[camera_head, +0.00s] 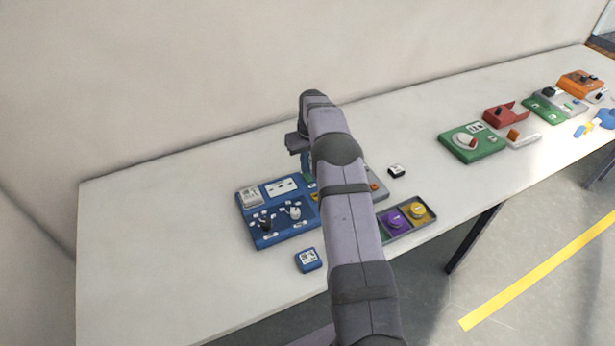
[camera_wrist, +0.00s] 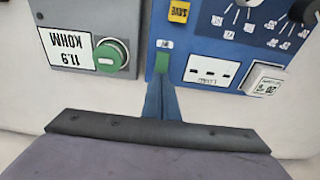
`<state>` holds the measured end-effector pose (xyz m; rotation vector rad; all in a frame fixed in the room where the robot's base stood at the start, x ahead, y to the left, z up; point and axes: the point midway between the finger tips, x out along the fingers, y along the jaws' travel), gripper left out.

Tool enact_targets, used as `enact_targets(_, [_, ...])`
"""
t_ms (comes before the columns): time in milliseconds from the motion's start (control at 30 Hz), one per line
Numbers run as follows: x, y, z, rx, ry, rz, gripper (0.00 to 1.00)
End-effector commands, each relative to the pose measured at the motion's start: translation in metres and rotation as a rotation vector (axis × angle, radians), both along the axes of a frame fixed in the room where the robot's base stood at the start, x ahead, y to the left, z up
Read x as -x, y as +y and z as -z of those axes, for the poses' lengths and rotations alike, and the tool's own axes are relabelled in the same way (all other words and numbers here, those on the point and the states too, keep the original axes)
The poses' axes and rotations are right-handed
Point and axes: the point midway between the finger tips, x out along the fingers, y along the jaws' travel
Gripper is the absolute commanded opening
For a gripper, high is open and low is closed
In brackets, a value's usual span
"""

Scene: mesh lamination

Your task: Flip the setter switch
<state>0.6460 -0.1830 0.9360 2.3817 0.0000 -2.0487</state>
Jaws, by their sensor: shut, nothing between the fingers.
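A blue panel (camera_head: 288,226) lies on the table in the head view, left of my arm; it also shows in the wrist view (camera_wrist: 198,50). On it are a small green switch-like piece (camera_wrist: 162,63), a yellow SAVE button (camera_wrist: 178,12), a white slotted plate (camera_wrist: 211,71) and dials. I see no label reading "setter", so I cannot tell for certain that the green piece is the setter switch. My gripper (camera_wrist: 163,84) is shut and empty, its tips right at the green piece. I cannot tell whether they touch it. In the head view my arm partly hides the panel's right side.
A grey box with an "11.9 KOHM" display (camera_wrist: 70,50) and green knob (camera_wrist: 111,55) stands beside the panel. A small blue block (camera_head: 308,260) lies in front. A tray (camera_head: 431,226) with purple and yellow pieces sits right of my arm. Bare table lies left.

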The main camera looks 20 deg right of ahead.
Motion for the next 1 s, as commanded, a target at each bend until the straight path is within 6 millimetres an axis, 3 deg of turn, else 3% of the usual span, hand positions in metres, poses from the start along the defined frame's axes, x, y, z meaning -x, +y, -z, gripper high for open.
enact_targets(1000, [0.0, 0.0, 0.0086, 0.0, 0.0, 0.0, 0.0])
